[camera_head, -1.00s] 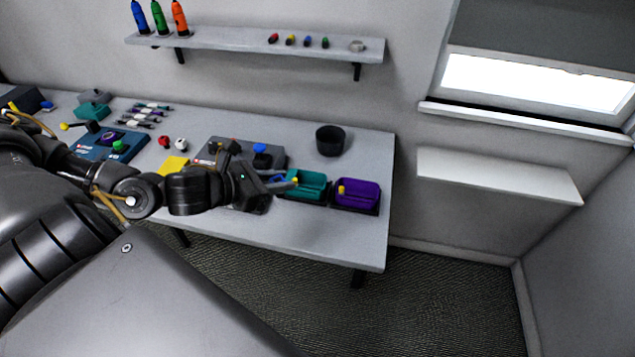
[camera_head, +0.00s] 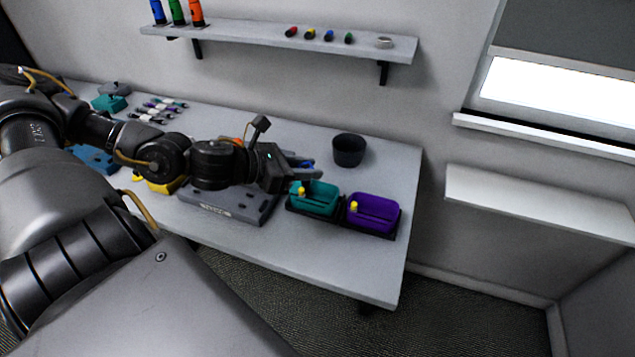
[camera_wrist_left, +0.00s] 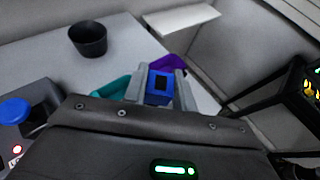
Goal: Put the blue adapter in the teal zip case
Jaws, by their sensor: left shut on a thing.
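My left gripper (camera_wrist_left: 157,88) is shut on the blue adapter (camera_wrist_left: 158,97), a small blue block with a dark square on its face, in the left wrist view. In the head view the left gripper (camera_head: 300,163) is above the table, just behind the teal zip case (camera_head: 317,200), and a bit of blue shows at its fingertips. In the wrist view part of the teal case (camera_wrist_left: 106,90) shows left of the fingers. My right gripper is not in view.
An open purple case (camera_head: 373,213) stands right of the teal one. A black cup (camera_head: 348,150) stands behind them. A grey box (camera_head: 228,203) lies under my left forearm. A wall shelf (camera_head: 270,38) runs above.

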